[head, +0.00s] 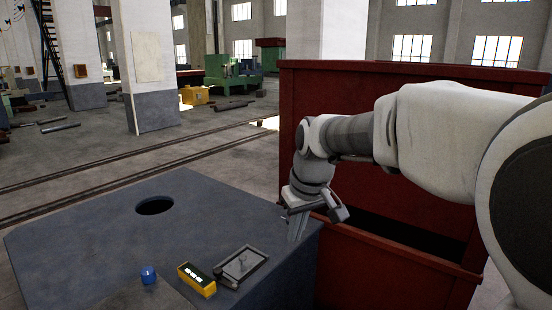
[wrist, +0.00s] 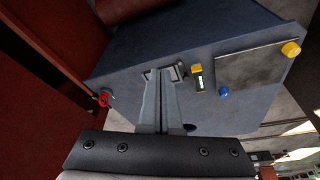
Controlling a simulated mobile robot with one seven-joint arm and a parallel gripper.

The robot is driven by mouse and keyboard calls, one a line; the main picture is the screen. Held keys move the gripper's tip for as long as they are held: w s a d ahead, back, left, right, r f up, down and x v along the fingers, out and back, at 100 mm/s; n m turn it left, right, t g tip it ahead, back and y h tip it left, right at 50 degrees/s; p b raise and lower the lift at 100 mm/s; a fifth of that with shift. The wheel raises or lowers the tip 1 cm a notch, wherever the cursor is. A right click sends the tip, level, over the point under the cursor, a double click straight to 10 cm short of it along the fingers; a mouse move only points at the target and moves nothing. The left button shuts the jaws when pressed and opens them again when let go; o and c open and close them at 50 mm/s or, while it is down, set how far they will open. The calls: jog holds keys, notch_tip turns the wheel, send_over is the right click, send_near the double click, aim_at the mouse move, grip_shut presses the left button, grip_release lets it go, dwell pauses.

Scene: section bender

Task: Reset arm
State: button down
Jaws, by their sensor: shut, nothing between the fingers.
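My gripper (head: 298,232) is shut and empty. It hangs pointing down at the right edge of the blue-grey bench top (head: 90,230). In the wrist view its two fingers (wrist: 161,72) lie side by side with nothing between them. They overlap a grey framed plate (wrist: 178,72) in that view, and I cannot tell whether they touch it. In the head view the grey framed plate (head: 241,267) lies on the bench, left of and nearer than my gripper, with a gap between them.
A yellow box with a display (head: 197,280) and a blue knob (head: 149,275) sit near the bench front. A round hole (head: 155,206) opens farther back. Red metal panels (head: 300,110) stand close behind my arm. A red fitting (wrist: 104,98) shows in the wrist view.

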jog(key=s+d+m+t, duration=0.1)
jog(key=s+d+m, duration=0.15)
jog(key=s, duration=0.55)
jog(key=s+d+m+t+h, duration=0.1)
jog(key=s+d, duration=0.3)
jog(key=s, duration=0.3)
jog(key=s+d+m+t, duration=0.1)
jog(key=s+d+m, duration=0.15)
jog(key=s, duration=0.55)
notch_tip(320, 180, up, 14)
jog(key=d+p, duration=0.1)
jog(key=p, duration=1.4)
jog(key=shift+r+n, duration=0.25)
jog(key=shift+n, duration=0.15)
